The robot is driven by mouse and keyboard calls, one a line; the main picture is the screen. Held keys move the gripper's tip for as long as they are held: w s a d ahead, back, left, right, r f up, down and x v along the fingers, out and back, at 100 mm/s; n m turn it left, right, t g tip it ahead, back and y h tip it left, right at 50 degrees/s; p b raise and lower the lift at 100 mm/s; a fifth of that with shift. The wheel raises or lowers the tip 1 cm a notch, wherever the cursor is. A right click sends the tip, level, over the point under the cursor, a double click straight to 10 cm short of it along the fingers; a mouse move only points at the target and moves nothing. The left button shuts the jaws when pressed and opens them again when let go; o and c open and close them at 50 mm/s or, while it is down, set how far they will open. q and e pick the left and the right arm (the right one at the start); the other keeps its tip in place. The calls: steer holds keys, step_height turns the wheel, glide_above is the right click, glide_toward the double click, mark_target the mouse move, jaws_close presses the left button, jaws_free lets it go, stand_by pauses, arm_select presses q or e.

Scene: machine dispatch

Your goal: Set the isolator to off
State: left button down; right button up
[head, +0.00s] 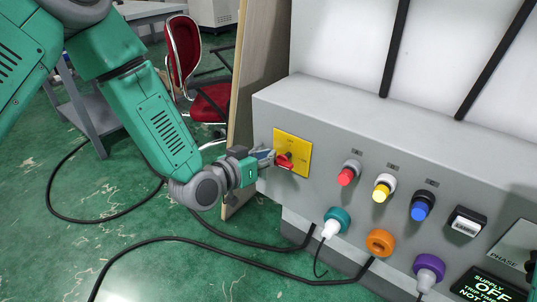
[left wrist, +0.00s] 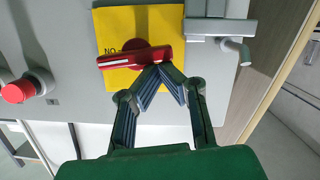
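The isolator is a red rotary handle (head: 285,162) on a yellow plate (head: 302,150) at the left end of the grey panel. In the left wrist view the handle (left wrist: 122,60) lies nearly level across the plate (left wrist: 158,20), slightly tilted, with a pale mark near its left end. Lettering on the plate beside that end appears upside down and is partly covered. My left gripper (head: 270,157) is at the handle. In the wrist view its fingertips (left wrist: 159,68) meet at the handle's lower edge, near its right end. They look shut together, not around the handle. My right gripper is not visible.
Red (head: 346,176), yellow (head: 382,191) and blue (head: 423,206) buttons sit right of the isolator. Coloured sockets, two with plugs, are below. A display (head: 487,287) reads "SUPPLY OFF". A wooden board edge (head: 243,90) stands close left of the panel. Black cables lie on the green floor.

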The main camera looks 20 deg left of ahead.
arm_select(q)
steer(key=n, duration=0.2)
steer(key=f+n+h, duration=0.1)
steer(key=a+f+n+h, duration=0.1)
steer(key=n, duration=0.1)
steer(key=shift+w+n, duration=0.15)
steer(key=shift+n, duration=0.15)
steer(key=shift+d+f, duration=0.1)
steer(key=shift+f, duration=0.05)
stand_by(0.4)
stand_by(0.4)
